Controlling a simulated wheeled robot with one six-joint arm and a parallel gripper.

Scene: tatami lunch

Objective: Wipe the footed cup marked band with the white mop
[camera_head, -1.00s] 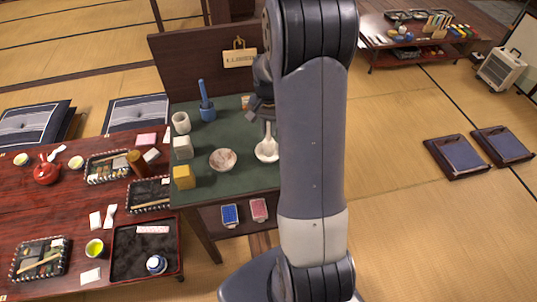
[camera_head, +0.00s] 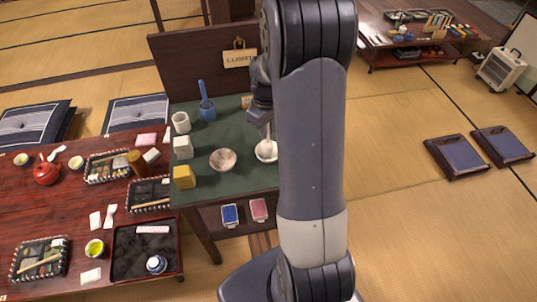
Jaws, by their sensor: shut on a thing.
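The white mop (camera_head: 267,143) stands upright on the green-topped table, its lower end at a white dish-like base (camera_head: 266,154). Whether that base is a holder or part of the mop is too small to tell. My gripper (camera_head: 264,124) is shut on the upper part of the white mop, and my arm covers the area just to the right. I cannot make out a band mark on any cup. A bowl-like vessel with a mottled inside (camera_head: 223,159) stands left of the white mop; whether it has a foot is unclear.
On the green-topped table (camera_head: 245,185) stand a blue mop in a blue holder (camera_head: 207,108), a white cup (camera_head: 181,122), a white block (camera_head: 183,147) and a yellow block (camera_head: 184,177). A raised brown panel (camera_head: 190,65) closes the back. My arm hides the table's right side.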

